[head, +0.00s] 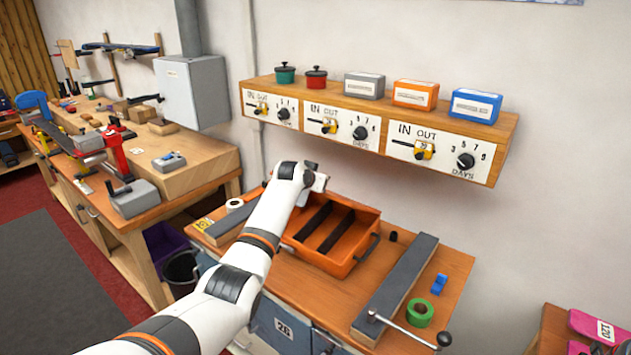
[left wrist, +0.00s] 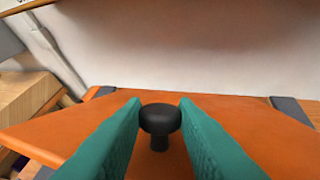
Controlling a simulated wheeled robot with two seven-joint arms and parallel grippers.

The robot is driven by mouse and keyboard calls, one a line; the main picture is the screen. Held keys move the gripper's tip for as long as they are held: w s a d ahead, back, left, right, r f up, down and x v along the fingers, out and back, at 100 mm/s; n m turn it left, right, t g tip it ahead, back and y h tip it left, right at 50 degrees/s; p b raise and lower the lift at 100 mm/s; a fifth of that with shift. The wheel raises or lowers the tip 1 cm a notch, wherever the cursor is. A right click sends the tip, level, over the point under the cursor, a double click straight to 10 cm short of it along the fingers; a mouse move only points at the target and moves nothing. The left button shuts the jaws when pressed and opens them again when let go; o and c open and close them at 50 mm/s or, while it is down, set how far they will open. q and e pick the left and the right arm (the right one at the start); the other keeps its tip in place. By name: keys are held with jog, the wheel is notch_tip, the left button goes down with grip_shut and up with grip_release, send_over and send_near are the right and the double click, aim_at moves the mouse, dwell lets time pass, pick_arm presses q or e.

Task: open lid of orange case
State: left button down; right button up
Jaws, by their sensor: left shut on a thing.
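The orange case (head: 352,248) stands on the bench, with raised sides, two dark bars across it and a handle on its right end. My left arm reaches over its left part. My left gripper (head: 318,184) is at its back left in the head view; its fingertips are hidden there. In the left wrist view, the green fingers (left wrist: 160,125) are shut on a black knob (left wrist: 160,118). An orange surface (left wrist: 225,112) with grey strips near its far corners lies around the knob. I cannot tell how far the lid is raised. My right gripper is out of view.
A shelf (head: 500,150) with dials and small boxes hangs on the wall above. A long grey-topped bar (head: 400,280), green tape roll (head: 420,312) and blue item (head: 439,284) lie right of the case. A white roll (head: 235,204) is at left.

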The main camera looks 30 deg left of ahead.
pick_arm(q)
jog(key=shift+w+r, duration=0.1)
jog(key=shift+r, duration=0.15)
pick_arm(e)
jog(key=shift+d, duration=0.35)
pick_arm(q)
jog(key=c, duration=1.4)
grip_release()
jog(key=shift+d, duration=0.1)
jog(key=shift+o, duration=1.3)
jog(key=shift+f, duration=0.1)
jog(key=shift+s, duration=0.2)
jog(key=b+v, duration=0.3)
jog(key=v, duration=0.9)
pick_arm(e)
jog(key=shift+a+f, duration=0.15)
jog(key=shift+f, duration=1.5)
pick_arm(q)
jog(key=shift+f, duration=0.1)
jog(key=shift+c, duration=0.6)
